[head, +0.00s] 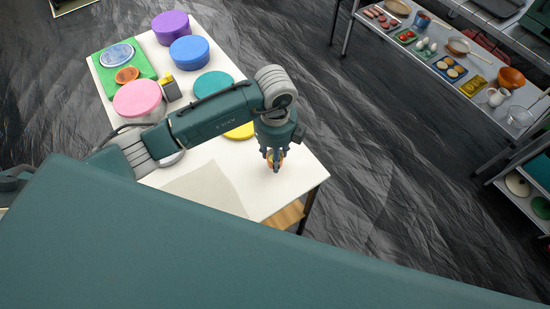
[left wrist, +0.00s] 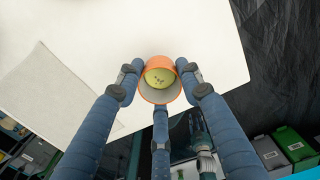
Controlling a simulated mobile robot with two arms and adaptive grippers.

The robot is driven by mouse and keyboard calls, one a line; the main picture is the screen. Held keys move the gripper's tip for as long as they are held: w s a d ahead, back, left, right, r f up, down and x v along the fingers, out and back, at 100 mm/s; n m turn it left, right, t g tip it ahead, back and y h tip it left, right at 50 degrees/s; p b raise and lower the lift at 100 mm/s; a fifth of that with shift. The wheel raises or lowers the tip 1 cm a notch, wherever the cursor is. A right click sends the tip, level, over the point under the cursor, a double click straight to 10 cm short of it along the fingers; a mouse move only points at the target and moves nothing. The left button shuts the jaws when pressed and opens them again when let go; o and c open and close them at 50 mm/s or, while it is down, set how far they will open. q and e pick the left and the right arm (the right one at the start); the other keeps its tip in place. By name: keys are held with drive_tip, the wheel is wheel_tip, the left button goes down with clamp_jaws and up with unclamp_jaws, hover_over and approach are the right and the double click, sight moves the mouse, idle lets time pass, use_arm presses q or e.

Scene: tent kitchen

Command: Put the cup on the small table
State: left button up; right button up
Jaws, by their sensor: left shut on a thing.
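An orange cup (left wrist: 160,97) with a pale inner wall and a yellow-green round area with dark marks inside shows in the left wrist view. My left gripper (left wrist: 159,82) has its three fingers around the cup, shut on it. I cannot tell whether the cup touches the tabletop.
A pale cloth (head: 208,187) lies at the table's front. Purple (head: 171,27), blue (head: 189,52), teal (head: 213,83) and pink (head: 137,98) round containers and a green tray (head: 101,73) fill its back. A metal food table (head: 435,62) stands at right. Dark floor (head: 400,180) lies between.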

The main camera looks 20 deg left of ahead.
use_arm(q)
wheel_tip(320, 180, down, 3)
drive_tip(key=shift+r, duration=0.2)
drive_tip(key=shift+f, duration=0.2)
drive_tip(key=o, duration=0.8)
drive_tip(key=shift+o, duration=0.2)
drive_tip(key=shift+r, duration=0.1)
